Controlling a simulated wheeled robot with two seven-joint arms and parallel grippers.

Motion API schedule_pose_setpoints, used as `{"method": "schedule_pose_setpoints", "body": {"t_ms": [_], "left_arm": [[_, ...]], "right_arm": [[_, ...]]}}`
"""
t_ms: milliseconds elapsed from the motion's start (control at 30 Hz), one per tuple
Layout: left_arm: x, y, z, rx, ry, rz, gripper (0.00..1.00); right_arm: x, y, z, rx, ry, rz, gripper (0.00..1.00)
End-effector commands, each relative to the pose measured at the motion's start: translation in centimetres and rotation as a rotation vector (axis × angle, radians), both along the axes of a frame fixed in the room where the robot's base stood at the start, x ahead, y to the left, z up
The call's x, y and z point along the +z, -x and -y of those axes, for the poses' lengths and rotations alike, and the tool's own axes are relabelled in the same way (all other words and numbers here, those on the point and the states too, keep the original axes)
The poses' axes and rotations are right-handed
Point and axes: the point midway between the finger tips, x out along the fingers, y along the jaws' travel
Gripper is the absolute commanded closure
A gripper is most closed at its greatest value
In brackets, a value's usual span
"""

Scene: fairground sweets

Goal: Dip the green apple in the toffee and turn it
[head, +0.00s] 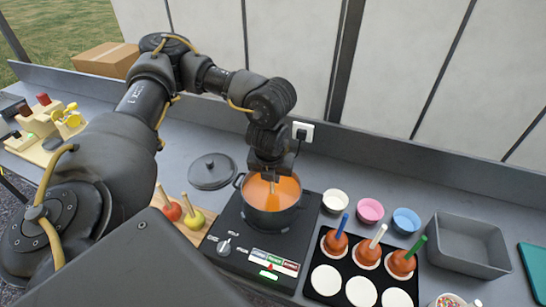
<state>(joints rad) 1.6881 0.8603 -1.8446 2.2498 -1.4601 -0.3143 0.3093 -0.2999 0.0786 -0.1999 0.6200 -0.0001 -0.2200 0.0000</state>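A dark pot (246,203) of orange toffee (284,190) stands on the black hob (232,224). My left gripper (270,174) points down over the pot. Its fingers are around the top of a pale stick (272,187) that goes down into the toffee. No green apple shows; whatever is on the stick's lower end is hidden by the toffee. A red apple (173,211) and a yellow apple (194,221), each with a stick, sit on a wooden board (190,239) left of the hob. My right gripper is not in view.
A pot lid (212,171) lies behind the board. Right of the hob, a black tray (343,270) holds three coated apples on white discs, with empty discs in front. Small bowls (370,210) stand behind it, and a grey bin (468,244) stands further right.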

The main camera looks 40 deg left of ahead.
Motion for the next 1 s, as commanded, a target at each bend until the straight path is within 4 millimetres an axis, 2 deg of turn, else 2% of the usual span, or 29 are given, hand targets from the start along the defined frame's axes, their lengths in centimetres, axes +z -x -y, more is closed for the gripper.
{"method": "schedule_pose_setpoints", "body": {"t_ms": [267,600,867,1000], "left_arm": [[-0.1,0.0,0.0,-0.085,0.000,0.000,1.00],[-0.3,0.0,0.0,-0.480,0.001,0.001,1.00],[0.1,0.0,0.0,-0.566,0.000,0.000,1.00],[-0.3,0.0,0.0,-0.664,0.001,0.001,1.00]], "right_arm": [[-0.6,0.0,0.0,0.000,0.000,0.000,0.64],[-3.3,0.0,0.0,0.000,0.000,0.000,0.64],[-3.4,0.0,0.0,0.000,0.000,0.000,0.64],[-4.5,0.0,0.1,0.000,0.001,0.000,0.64]]}}
